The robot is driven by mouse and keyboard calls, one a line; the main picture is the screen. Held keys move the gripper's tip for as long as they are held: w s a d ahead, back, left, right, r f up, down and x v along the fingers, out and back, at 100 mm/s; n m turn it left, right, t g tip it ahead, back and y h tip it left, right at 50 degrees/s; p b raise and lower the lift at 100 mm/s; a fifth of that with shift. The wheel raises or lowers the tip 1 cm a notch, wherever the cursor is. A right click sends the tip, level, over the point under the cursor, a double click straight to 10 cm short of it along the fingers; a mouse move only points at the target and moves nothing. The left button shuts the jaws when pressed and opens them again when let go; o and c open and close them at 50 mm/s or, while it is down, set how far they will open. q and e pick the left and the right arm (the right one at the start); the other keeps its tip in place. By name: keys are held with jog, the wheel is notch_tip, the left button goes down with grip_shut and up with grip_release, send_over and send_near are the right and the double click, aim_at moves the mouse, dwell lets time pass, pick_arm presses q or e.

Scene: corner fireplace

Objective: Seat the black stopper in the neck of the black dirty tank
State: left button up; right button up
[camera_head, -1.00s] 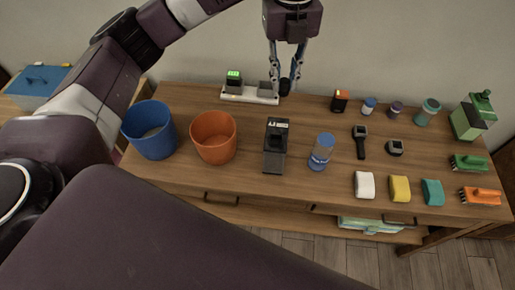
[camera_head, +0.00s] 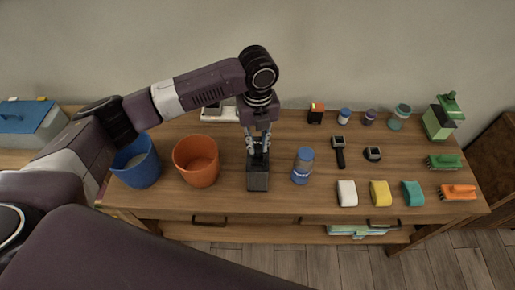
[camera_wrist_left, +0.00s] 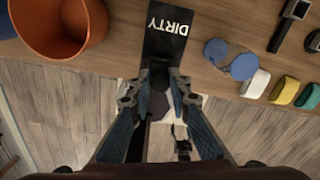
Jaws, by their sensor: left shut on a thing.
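The black tank (camera_head: 258,180) stands upright on the wooden table. In the left wrist view the black tank (camera_wrist_left: 168,35) shows the white word DIRTY on its top face. My left gripper (camera_head: 257,148) points down right over the rear part of the tank. In the left wrist view my left gripper (camera_wrist_left: 158,90) is shut on the small black stopper (camera_wrist_left: 158,80), which sits between the fingertips. The neck is hidden behind the fingers and stopper. I cannot tell whether the stopper touches or is inside the neck. My right gripper is not in view.
An orange bucket (camera_head: 196,162) and a blue bucket (camera_head: 137,161) stand left of the tank. Sponges, brushes, small jars and a green container (camera_head: 438,122) fill the right side. The white charging strip (camera_head: 220,114) lies behind.

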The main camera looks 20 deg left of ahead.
aim_at(258, 145)
pick_arm(q)
notch_tip(258, 145, down, 3)
jog(key=shift+s+r, duration=0.1)
jog(key=shift+r, duration=0.1)
jog(key=shift+f, duration=0.35)
jog(key=shift+f, duration=0.1)
jog(key=o, duration=0.7)
jog(key=shift+o, duration=0.6)
